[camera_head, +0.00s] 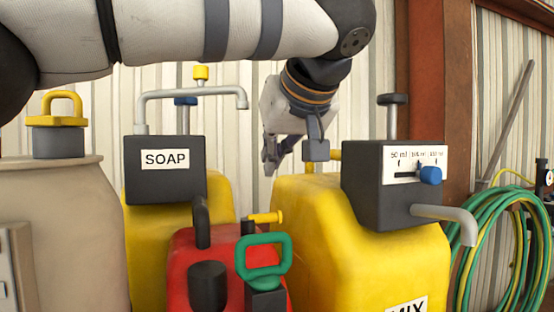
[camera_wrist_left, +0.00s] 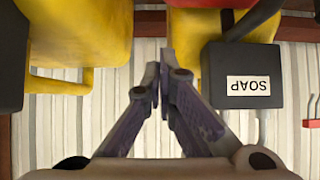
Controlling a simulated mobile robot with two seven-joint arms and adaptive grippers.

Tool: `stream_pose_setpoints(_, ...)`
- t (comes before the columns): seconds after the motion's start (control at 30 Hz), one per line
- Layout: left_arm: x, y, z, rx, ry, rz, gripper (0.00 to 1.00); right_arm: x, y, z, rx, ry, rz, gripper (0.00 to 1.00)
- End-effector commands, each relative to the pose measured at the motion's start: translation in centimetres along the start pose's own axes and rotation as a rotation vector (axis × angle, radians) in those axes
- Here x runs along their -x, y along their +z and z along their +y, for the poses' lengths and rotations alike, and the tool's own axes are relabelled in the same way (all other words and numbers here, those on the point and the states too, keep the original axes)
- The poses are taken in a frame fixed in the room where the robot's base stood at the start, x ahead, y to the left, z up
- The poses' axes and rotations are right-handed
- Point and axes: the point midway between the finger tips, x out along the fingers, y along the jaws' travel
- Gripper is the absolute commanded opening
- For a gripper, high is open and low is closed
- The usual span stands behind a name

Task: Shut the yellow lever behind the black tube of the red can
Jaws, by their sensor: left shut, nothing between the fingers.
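The red can (camera_head: 183,262) stands low in the middle of the head view, between the yellow soap can and the yellow mix can. A black tube (camera_head: 201,222) rises from its top. The yellow lever (camera_head: 265,217) points sideways from a black post, right of the tube and behind a green handle (camera_head: 262,262). My left gripper (camera_head: 270,165) hangs behind the cans, above and beyond the lever and apart from it. In the left wrist view its fingertips (camera_wrist_left: 165,60) are together and empty. A red strip (camera_wrist_left: 200,3) shows at that view's top edge. My right gripper is out of view.
The soap can's black box (camera_head: 165,168) with its grey spout is left of my gripper. The yellow mix can (camera_head: 330,245) with its black box is close on the right. A beige container (camera_head: 65,230) stands far left, a green hose (camera_head: 490,245) far right.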

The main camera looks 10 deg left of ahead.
Motion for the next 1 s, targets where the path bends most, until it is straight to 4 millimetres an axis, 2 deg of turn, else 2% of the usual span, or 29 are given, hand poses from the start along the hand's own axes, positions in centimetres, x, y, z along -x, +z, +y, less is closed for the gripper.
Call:
stream_pose_setpoints(0.03, -1.5, 0.2, 0.0, -0.003, -0.004, -0.006, 0.0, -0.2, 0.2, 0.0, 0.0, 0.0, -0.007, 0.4)
stream_pose_setpoints(0.27, -6.7, 0.3, 0.1, -0.004, -0.004, -0.008, 0.0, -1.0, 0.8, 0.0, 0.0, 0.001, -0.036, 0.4)
stream_pose_setpoints(0.4, -5.2, 2.0, -0.1, -0.003, 0.001, 0.005, 0.0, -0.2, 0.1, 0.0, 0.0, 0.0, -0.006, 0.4)
stream_pose_setpoints(0.6, -4.8, 3.6, 0.0, 0.0, 0.001, 0.002, 0.0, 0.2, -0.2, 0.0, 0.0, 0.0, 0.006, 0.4)
stream_pose_setpoints(1.0, -5.1, 3.8, 0.1, -0.001, -0.001, -0.002, 0.0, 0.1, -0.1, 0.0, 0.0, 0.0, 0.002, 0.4)
